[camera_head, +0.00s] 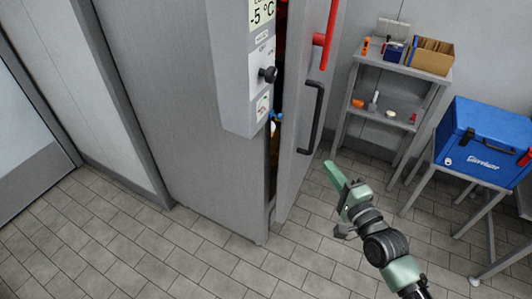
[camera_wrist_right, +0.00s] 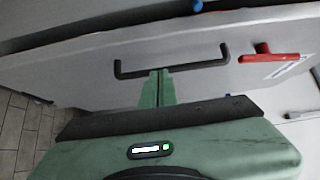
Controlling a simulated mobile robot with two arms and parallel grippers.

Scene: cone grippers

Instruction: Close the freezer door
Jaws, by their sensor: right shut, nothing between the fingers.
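The grey freezer door (camera_head: 299,115) stands slightly ajar in the head view, with a dark narrow gap between it and the freezer body (camera_head: 180,100). A black handle (camera_head: 313,117) and a red lever (camera_head: 328,38) are on the door's outer face. My right gripper (camera_head: 328,165) is shut and empty, in front of the door's outer face and low near the handle. In the right wrist view the green fingertips (camera_wrist_right: 158,74) lie together just below the black handle (camera_wrist_right: 185,68); I cannot tell whether they touch the door. My left gripper is out of view.
A grey shelf (camera_head: 397,97) with a cardboard box (camera_head: 430,56) and small items stands right of the door. A blue cooler (camera_head: 486,140) sits on a stand farther right. The tiled floor (camera_head: 130,245) in front is clear.

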